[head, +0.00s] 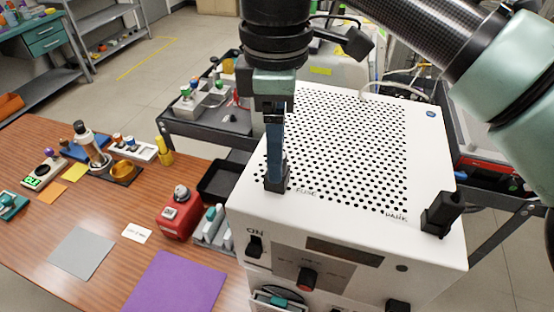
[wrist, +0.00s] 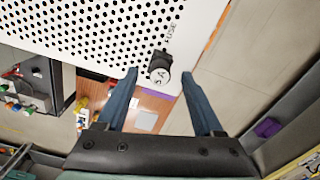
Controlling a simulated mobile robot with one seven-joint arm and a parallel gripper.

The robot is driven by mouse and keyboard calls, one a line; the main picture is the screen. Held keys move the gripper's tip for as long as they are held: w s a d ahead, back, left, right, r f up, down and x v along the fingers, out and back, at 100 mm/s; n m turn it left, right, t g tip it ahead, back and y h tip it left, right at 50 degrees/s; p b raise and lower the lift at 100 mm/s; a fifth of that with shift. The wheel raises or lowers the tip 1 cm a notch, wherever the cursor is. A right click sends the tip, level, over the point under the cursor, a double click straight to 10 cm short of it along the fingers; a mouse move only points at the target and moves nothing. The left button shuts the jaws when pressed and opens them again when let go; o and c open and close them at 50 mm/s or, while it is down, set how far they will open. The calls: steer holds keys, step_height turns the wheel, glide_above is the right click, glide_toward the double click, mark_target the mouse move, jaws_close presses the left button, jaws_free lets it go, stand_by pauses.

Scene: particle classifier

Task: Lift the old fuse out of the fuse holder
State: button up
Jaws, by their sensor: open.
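The fuse holder (wrist: 164,52) is a small black block on the white cabinet's perforated top, beside the FUSE label. In the wrist view a round grey-and-black end with a cross mark, seemingly the old fuse (wrist: 159,74), shows at it. In the head view the holder (head: 277,186) is at the top's left edge, partly behind the fingers. My gripper (head: 274,165) points down there with blue fingers. In the wrist view my gripper (wrist: 159,76) is open, one finger on each side of the fuse's end, with visible gaps. Contact lower down cannot be told.
Another black holder, with an upright black cylinder (head: 446,208), stands by the PARK label at the top's right corner. The cabinet's front (head: 330,265) has switches and a knob. A red device (head: 180,212) and a purple mat (head: 178,285) are on the wooden table.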

steer(key=shift+f, duration=0.9)
steer(key=shift+c, duration=0.3)
jaws_close()
step_height(320, 180, up, 10)
steer(key=shift+r, duration=0.1)
steer(key=shift+p, duration=0.7)
